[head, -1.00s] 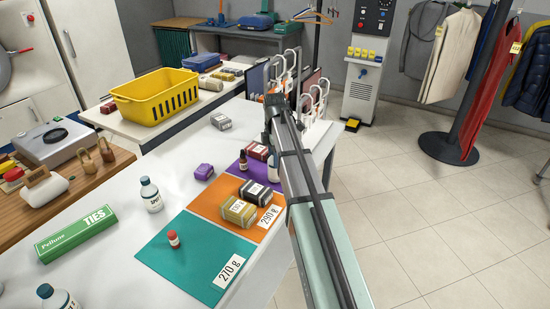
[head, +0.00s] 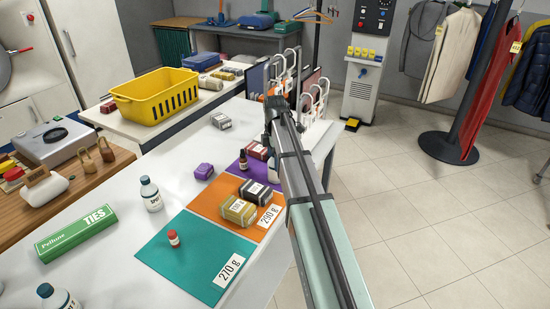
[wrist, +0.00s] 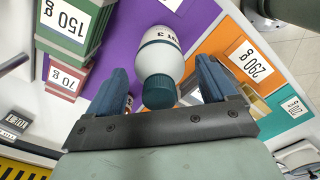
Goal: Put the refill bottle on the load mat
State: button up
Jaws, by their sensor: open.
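In the wrist view, a white bottle (wrist: 160,52) with a dark teal ribbed cap and a partly readable label ending in 3 is over the purple mat (wrist: 196,18). The fingers of my gripper (wrist: 160,68) are open, one on each side of the bottle, with a gap showing at each side. In the head view my arm hides most of this bottle and the gripper. The purple mat (head: 233,168), the orange mat (head: 208,205) marked 290 g and the teal mat (head: 180,256) marked 270 g lie in a row. Which one is the load mat is not readable.
Similar white bottles stand on the left, one mid-table (head: 151,194) and one at the front (head: 56,297). Boxes (head: 238,211) and a small red-capped bottle (head: 174,239) stand on the mats. In the wrist view, a 150 g box stack (wrist: 72,25) stands close to the left finger.

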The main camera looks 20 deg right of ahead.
notch_tip(320, 180, up, 12)
jog(key=shift+r, duration=0.15)
dwell(0.5)
dwell(0.4)
